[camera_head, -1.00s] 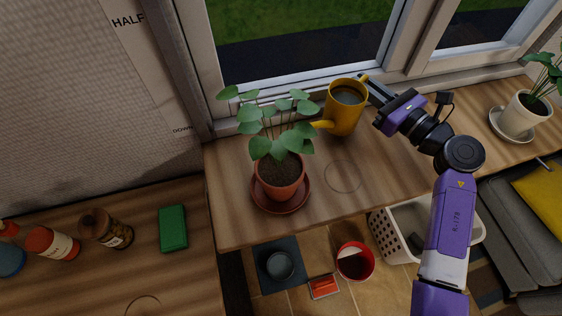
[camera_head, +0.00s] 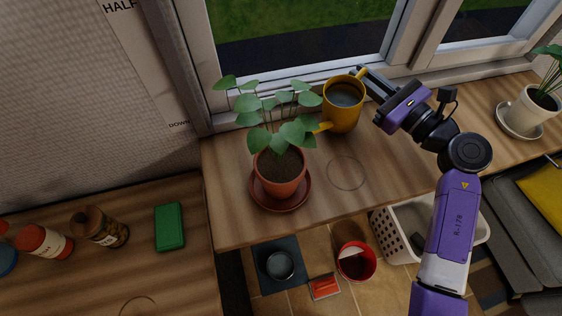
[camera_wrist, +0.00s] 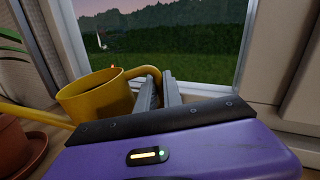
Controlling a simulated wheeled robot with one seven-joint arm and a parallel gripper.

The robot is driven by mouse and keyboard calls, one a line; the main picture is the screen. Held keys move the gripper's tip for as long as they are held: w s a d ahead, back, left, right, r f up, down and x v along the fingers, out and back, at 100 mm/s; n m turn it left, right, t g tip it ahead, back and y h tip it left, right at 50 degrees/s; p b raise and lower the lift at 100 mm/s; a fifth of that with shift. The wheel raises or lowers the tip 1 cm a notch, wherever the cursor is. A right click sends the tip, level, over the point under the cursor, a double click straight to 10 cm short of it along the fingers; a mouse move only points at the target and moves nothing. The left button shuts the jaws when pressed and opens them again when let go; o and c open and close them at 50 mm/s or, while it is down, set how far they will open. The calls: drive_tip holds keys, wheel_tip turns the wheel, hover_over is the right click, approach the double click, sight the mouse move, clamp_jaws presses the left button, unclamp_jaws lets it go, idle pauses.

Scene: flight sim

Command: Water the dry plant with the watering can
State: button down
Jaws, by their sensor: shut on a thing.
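A yellow watering can (camera_head: 342,112) with dark water inside is near the window, its spout (camera_head: 322,127) pointing left toward a plant. It also shows in the wrist view (camera_wrist: 95,98). My gripper (camera_head: 364,84) is shut on the can's handle at its right side; the fingers also show in the wrist view (camera_wrist: 158,88). The can looks nearly upright; I cannot tell whether it touches the sill. A green leafy plant (camera_head: 282,165) in a terracotta pot stands on a round saucer (camera_head: 279,203) left of and nearer than the can. A second plant in a white pot (camera_head: 527,112) stands at the far right.
The wooden sill (camera_head: 390,160) is clear right of the potted plant, with a faint ring mark. The window frame (camera_head: 300,88) is close behind the can. Below are a white basket (camera_head: 392,238) and a red bucket (camera_head: 356,263). Bottles and a green box (camera_head: 169,227) are at left.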

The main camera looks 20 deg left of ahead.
sight(363, 71)
drive_tip(key=shift+n, duration=0.9)
drive_tip(key=shift+s+a+r+p, duration=0.1)
drive_tip(key=shift+s+r+p, duration=0.2)
drive_tip(key=shift+r, duration=0.55)
drive_tip(key=shift+s+a+r+p, duration=0.15)
drive_tip(key=shift+s+r+p, duration=0.1)
drive_tip(key=shift+r, duration=0.55)
drive_tip(key=shift+s+a+r+p, duration=0.1)
drive_tip(key=shift+s+r+p, duration=0.2)
drive_tip(key=shift+r, duration=0.55)
drive_tip(key=shift+r, duration=0.1)
drive_tip(key=shift+s+r, duration=0.1)
drive_tip(key=shift+s+a+r+n, duration=0.15)
drive_tip(key=shift+s+r+n, duration=0.15)
drive_tip(key=shift+r, duration=0.1)
drive_tip(key=w+f+m+b, duration=0.1)
drive_tip(key=f, duration=0.1)
drive_tip(key=w+d+f+m+b, duration=0.1)
drive_tip(key=f, duration=0.2)
drive_tip(key=w+f+b, duration=0.1)
drive_tip(key=f, duration=0.2)
drive_tip(key=shift+d+m, duration=0.15)
drive_tip(key=shift+m, duration=1.15)
drive_tip(key=r+p, duration=0.1)
drive_tip(key=p, duration=0.1)
drive_tip(key=r+p, duration=0.2)
drive_tip(key=w+r+p, duration=0.1)
drive_tip(key=r+p, duration=0.1)
drive_tip(key=shift+d, duration=0.15)
